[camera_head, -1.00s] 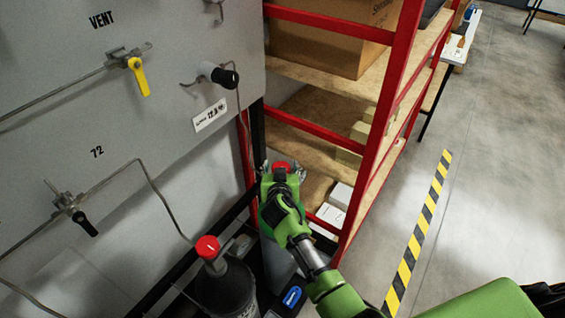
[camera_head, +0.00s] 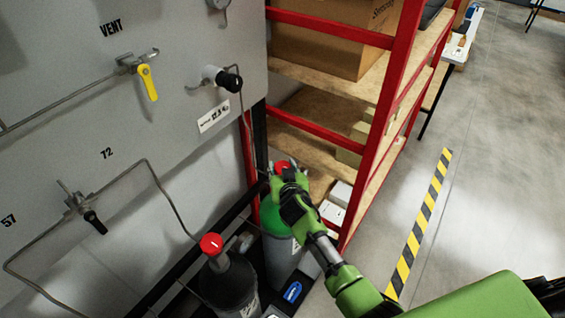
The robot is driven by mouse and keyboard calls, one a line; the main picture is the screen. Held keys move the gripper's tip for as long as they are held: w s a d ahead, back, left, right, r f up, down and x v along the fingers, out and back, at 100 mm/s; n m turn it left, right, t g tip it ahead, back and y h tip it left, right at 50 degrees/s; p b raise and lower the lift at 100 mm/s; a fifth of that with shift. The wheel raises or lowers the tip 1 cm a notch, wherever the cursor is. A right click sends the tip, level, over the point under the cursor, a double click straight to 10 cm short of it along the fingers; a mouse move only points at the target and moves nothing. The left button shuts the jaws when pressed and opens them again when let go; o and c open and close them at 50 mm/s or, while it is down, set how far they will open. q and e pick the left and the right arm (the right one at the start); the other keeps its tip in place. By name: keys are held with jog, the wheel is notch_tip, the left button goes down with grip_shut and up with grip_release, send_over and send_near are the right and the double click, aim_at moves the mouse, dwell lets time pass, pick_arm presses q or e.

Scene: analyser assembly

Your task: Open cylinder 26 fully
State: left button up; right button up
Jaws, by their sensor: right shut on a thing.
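Two gas cylinders stand below the grey panel. The far one (camera_head: 282,250) has a green shoulder, a grey body and a red valve knob (camera_head: 284,166) on top. The near one (camera_head: 232,289) is dark grey with a red knob (camera_head: 211,243) that carries a white mark. I cannot read a number 26 on either. My right gripper (camera_head: 282,178) reaches in from the lower right and is shut on the red knob of the green-shouldered cylinder. The fingers hide part of that knob and the valve. My left gripper is not in view.
The grey panel (camera_head: 180,140) has a yellow valve handle (camera_head: 149,83), black valve handles and thin pipes. A red-framed shelf (camera_head: 380,120) with boxes stands close beyond the cylinder. Open floor (camera_head: 490,190) with a yellow-black stripe lies at the right.

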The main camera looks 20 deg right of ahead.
jog(key=shift+d+r+n+y+p, duration=0.2)
jog(key=shift+r+n+y+p, duration=0.1)
jog(key=shift+n+y+p, duration=0.65)
jog(key=shift+w+f+n+y+p, duration=0.15)
jog(key=shift+n+y+p, duration=0.15)
jog(key=shift+n+y, duration=0.5)
jog(key=shift+f+n+y, duration=0.1)
jog(key=shift+n+y, duration=0.35)
jog(key=shift+y, duration=0.4)
jog(key=shift+f+n+g+y+b, duration=0.1)
jog(key=shift+n+g+y+b, duration=0.3)
jog(key=shift+n+y+b, duration=0.55)
pick_arm(q)
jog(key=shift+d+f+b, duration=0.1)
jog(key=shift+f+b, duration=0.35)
jog(key=shift+b, duration=0.8)
pick_arm(e)
jog(key=n+g+y, duration=0.1)
jog(key=n+y, duration=0.1)
jog(key=y, duration=0.1)
jog(key=shift+n+g, duration=0.3)
jog(key=shift+n, duration=0.05)
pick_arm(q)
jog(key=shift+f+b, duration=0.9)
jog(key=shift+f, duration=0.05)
pick_arm(e)
jog(key=shift+a+n+g+y, duration=0.15)
jog(key=shift+n+g+y, duration=0.45)
jog(key=shift+n+y, duration=0.25)
